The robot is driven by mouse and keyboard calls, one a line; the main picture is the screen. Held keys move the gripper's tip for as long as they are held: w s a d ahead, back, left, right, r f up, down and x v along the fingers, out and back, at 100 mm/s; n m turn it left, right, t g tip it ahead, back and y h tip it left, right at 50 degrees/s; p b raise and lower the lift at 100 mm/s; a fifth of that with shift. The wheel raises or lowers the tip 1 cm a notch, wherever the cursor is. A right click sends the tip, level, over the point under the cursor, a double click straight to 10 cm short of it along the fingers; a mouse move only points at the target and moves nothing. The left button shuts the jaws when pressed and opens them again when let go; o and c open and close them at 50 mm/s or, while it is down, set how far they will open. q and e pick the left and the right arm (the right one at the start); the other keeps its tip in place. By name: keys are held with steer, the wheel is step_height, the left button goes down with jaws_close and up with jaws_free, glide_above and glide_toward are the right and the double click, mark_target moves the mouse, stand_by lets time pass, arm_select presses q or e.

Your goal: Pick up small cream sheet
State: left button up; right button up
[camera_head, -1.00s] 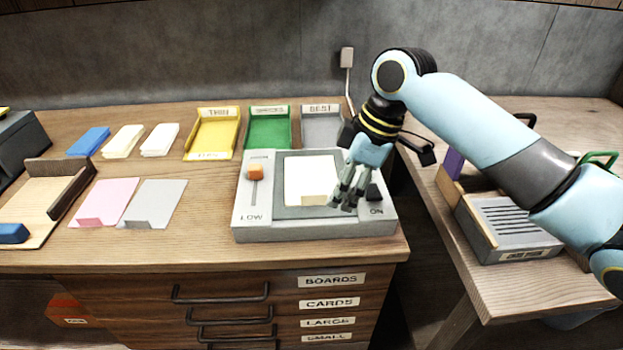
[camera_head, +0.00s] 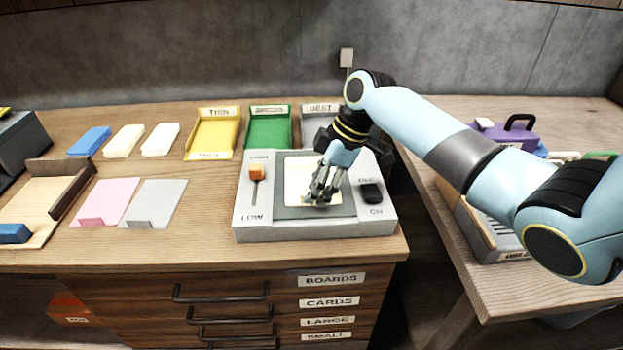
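The small cream sheet (camera_head: 299,174) lies on the dark grey plate of the pale grey laminator-like device (camera_head: 255,226). Its lower right part is hidden behind my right gripper (camera_head: 319,200). The gripper points down at the sheet's front edge, where the fingertips overlap it in the picture. I cannot tell whether they touch the sheet or how far apart they are. My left gripper is not in view.
An orange slider (camera_head: 255,172) and a black switch (camera_head: 371,194) flank the plate. Yellow (camera_head: 212,135), green (camera_head: 268,130) and grey trays stand behind. Pink (camera_head: 107,203) and grey sheets (camera_head: 154,205) lie left. A purple case (camera_head: 510,134) stands on the right table.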

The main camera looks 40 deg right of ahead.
steer(key=shift+w+a+f, duration=0.15)
steer(key=shift+f, duration=0.35)
steer(key=shift+c, duration=0.2)
jaws_close()
